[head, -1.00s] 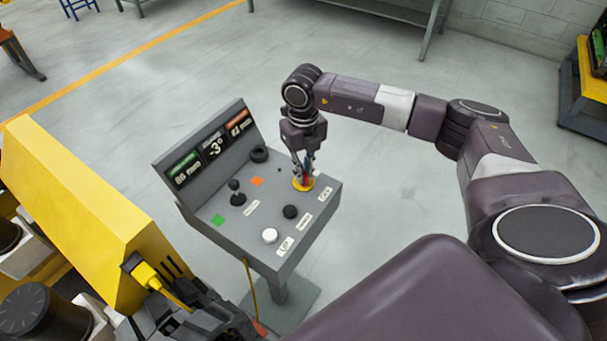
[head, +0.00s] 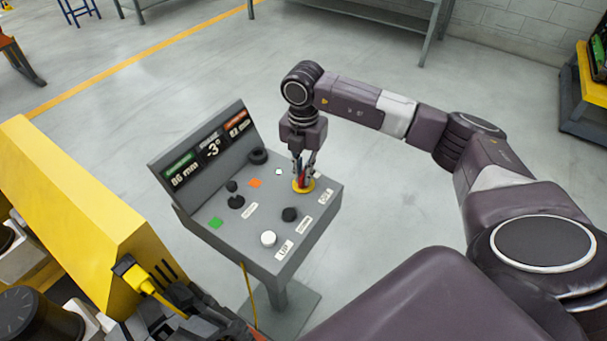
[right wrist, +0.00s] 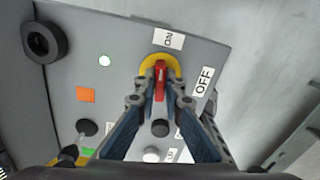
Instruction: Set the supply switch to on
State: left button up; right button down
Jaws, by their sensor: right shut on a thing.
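The supply switch is a red handle (head: 302,176) on a yellow disc (head: 311,186) at the far right corner of a grey control panel. In the right wrist view the red handle (right wrist: 160,80) lies along the picture's upright, its far end toward the ON label (right wrist: 168,40). The OFF label (right wrist: 202,81) is to the right of the disc. My right gripper (head: 303,172) reaches down from above and is shut on the handle; its fingertips (right wrist: 160,100) flank it. My left gripper cannot be made out.
The panel (head: 225,240) also carries a black joystick (head: 235,200), a black button (head: 289,214), a white button (head: 268,238) and a small white lamp (head: 278,171). A raised display (head: 210,150) stands behind. A yellow machine body (head: 85,200) is close on the left.

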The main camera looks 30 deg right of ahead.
jog(key=shift+r+m, duration=0.1)
jog(key=shift+m, duration=0.8)
jog(key=c, duration=2)
grip_release()
jog(key=shift+c, duration=0.2)
notch_tip(320, 180, up, 12)
